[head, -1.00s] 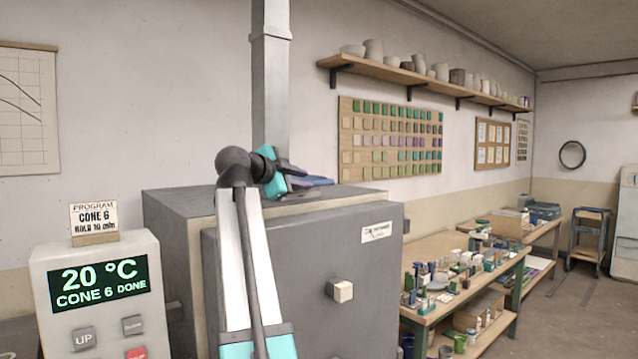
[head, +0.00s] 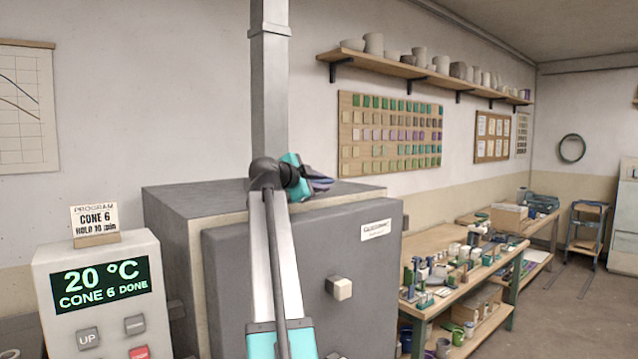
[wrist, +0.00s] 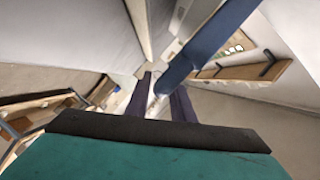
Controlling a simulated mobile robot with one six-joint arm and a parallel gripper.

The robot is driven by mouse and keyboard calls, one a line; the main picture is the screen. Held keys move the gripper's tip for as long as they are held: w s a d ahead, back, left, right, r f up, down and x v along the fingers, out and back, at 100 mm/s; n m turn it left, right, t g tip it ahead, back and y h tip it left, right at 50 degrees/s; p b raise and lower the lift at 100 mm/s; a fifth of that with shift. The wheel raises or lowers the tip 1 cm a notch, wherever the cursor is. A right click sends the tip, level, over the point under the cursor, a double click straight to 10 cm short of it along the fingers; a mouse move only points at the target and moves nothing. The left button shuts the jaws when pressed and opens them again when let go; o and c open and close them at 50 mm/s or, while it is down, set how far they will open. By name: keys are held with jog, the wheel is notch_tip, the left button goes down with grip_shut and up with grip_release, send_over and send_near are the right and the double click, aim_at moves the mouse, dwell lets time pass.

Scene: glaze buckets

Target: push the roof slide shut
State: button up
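The kiln's grey roof (head: 180,195) shows in the head view, with the flue column (head: 270,100) rising behind it. I cannot make out the roof slide clearly in the head view. My gripper (head: 325,185) is just above the roof, right of the flue, pointing right. In the wrist view my gripper's two dark purple fingers (wrist: 160,98) stand apart with a gap between them. A blue bar (wrist: 205,45) slants in from the upper right and ends by the fingers. I cannot tell whether it belongs to the slide or touches them.
The kiln door (head: 370,290) is closed below my arm. A control box (head: 100,300) reading 20 °C stands at the left. Benches crowded with small pots (head: 450,270) stand at the right, under a wall shelf (head: 430,75).

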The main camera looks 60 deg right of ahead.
grip_shut()
jog(key=shift+w, duration=0.1)
jog(key=shift+w+d+f+b, duration=0.1)
jog(key=shift+w+d+b, duration=0.1)
jog(key=shift+w+b, duration=0.4)
jog(key=shift+w+d+f+b, duration=0.1)
jog(key=shift+w+d+b, duration=0.1)
jog(key=shift+w+b, duration=0.4)
jog(key=shift+w+d+r+b, duration=0.1)
jog(key=shift+w+d+b, duration=0.15)
jog(key=shift+w+b, duration=0.5)
jog(key=shift+w+d+r+b, duration=0.1)
jog(key=shift+w+d+b, duration=0.15)
jog(key=shift+w+b, duration=0.45)
grip_release()
